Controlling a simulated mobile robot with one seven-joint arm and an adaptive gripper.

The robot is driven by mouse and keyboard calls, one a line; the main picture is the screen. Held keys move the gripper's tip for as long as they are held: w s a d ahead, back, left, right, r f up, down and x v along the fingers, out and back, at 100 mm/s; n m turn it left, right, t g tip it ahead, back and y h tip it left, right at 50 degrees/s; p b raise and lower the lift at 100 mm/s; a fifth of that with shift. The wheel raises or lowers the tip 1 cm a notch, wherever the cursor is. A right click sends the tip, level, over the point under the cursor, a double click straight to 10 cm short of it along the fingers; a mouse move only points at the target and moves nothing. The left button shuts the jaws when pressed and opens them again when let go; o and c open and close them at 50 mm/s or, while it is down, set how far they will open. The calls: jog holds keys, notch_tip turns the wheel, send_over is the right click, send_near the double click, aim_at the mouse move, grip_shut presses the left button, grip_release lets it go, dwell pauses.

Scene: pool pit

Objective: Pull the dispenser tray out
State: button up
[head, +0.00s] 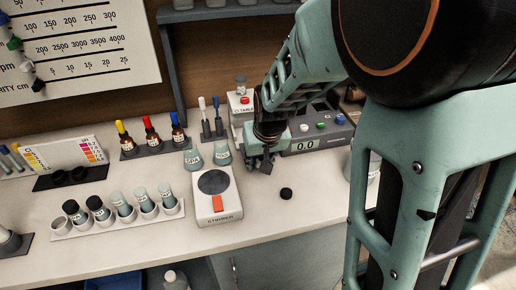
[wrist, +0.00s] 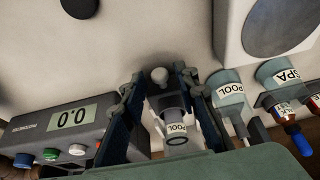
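The dispenser (head: 240,103) is a small white box with a red button at the back of the counter, partly hidden behind my gripper (head: 264,163). In the wrist view my gripper (wrist: 157,78) has its two dark fingers apart. A pale round knob (wrist: 160,75) shows between the fingertips, with a gap on each side.
A grey meter (head: 315,135) reading 0.0 stands close on the right. Two labelled flasks (head: 222,153) and a white stirrer (head: 216,196) are on the left. A black round cap (head: 286,193) lies on the counter in front. The counter's front right is otherwise mostly clear.

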jog(key=shift+r, duration=0.1)
jog(key=v, duration=0.7)
dwell(0.4)
jog(key=shift+s+r, duration=0.1)
